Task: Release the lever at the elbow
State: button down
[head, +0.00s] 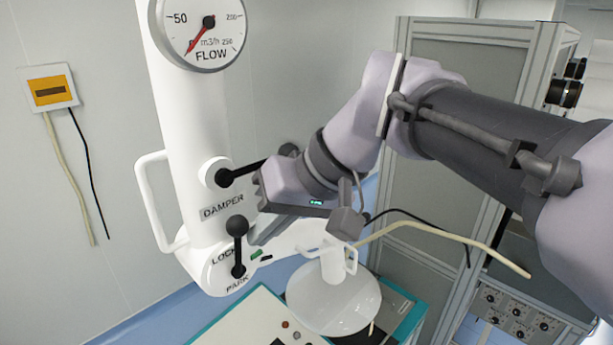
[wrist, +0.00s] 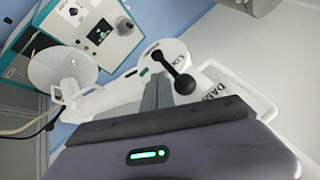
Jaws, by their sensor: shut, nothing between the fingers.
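The elbow lever (head: 238,248) is a black bar with a ball knob, on the white joint at the foot of the white column. In the head view it stands nearly upright, knob up, beside the words LOCK and PARK. In the wrist view the lever (wrist: 171,68) slants, its knob nearest my fingers. My gripper (head: 260,237) is shut and empty, its fingers just right of the lever in the head view. In the wrist view the gripper (wrist: 158,90) has its fingers close beside the knob; I cannot tell whether they touch. A green mark (head: 257,254) shows on the joint.
Above is the black DAMPER lever (head: 248,170), its far end close to my wrist. A FLOW gauge (head: 203,33) tops the column, and a white handle (head: 147,205) sits at its left. A white hood (head: 335,298) hangs below right, over a panel (head: 260,318). A grey cabinet (head: 440,190) stands right.

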jog(key=shift+s+a, duration=0.2)
jog(key=shift+w, duration=0.1)
jog(key=shift+s+a+r+t+h+b, duration=0.15)
jog(key=shift+s+a+t+h+b, duration=0.15)
jog(key=shift+s+a+b, duration=0.45)
jog(key=shift+s+r, duration=0.15)
jog(key=shift+d, duration=0.1)
